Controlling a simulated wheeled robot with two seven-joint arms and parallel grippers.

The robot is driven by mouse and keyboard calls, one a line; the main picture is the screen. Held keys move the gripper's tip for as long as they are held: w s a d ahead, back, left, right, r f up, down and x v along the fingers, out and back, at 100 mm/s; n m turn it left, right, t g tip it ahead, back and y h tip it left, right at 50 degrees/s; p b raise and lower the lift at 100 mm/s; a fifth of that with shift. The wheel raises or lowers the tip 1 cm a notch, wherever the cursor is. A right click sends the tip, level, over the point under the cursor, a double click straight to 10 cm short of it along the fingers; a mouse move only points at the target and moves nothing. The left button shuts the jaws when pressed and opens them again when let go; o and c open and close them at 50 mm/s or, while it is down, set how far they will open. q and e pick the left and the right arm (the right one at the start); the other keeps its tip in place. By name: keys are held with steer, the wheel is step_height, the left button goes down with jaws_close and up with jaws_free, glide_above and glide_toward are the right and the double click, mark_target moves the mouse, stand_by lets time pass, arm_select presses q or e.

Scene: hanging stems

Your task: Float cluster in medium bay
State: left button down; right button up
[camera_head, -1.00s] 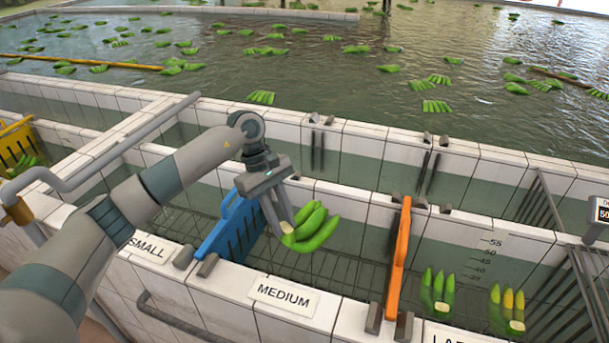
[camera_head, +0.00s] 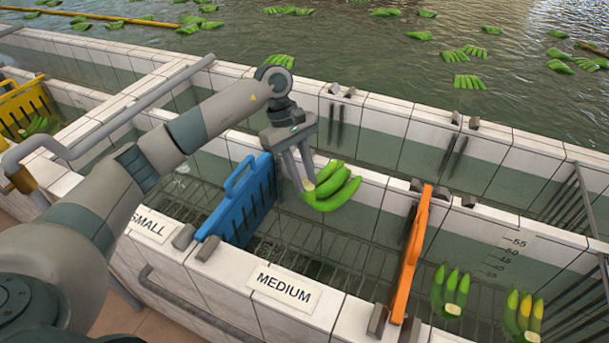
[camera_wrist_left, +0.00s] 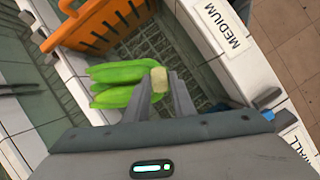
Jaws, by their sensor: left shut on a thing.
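A green banana cluster (camera_head: 332,189) hangs from my left gripper (camera_head: 306,187), which is shut on its pale cut crown. In the left wrist view the cluster (camera_wrist_left: 118,82) points away from the fingers (camera_wrist_left: 160,98). The medium bay (camera_head: 290,245) lies between the blue divider (camera_head: 240,203) and the orange divider (camera_head: 411,255), behind the MEDIUM label (camera_head: 284,287). The cluster is over this bay, towards its back wall; its exact height above the water is hard to tell. The orange divider (camera_wrist_left: 95,28) also shows in the left wrist view. My right gripper is not in view.
Two clusters (camera_head: 451,291) (camera_head: 522,314) float in the bay right of the orange divider, by a depth scale. A yellow divider (camera_head: 25,107) stands far left. A tiled wall (camera_head: 385,110) separates the bays from the large pool, where several clusters float.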

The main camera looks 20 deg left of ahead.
arm_select(q)
steer(key=shift+w, duration=0.1)
step_height(320, 180, down, 26)
steer(key=b, duration=1)
steer(key=shift+r, duration=0.25)
stand_by(1.1)
steer(key=shift+f+b, duration=1)
steer(key=shift+b, duration=0.25)
stand_by(1.0)
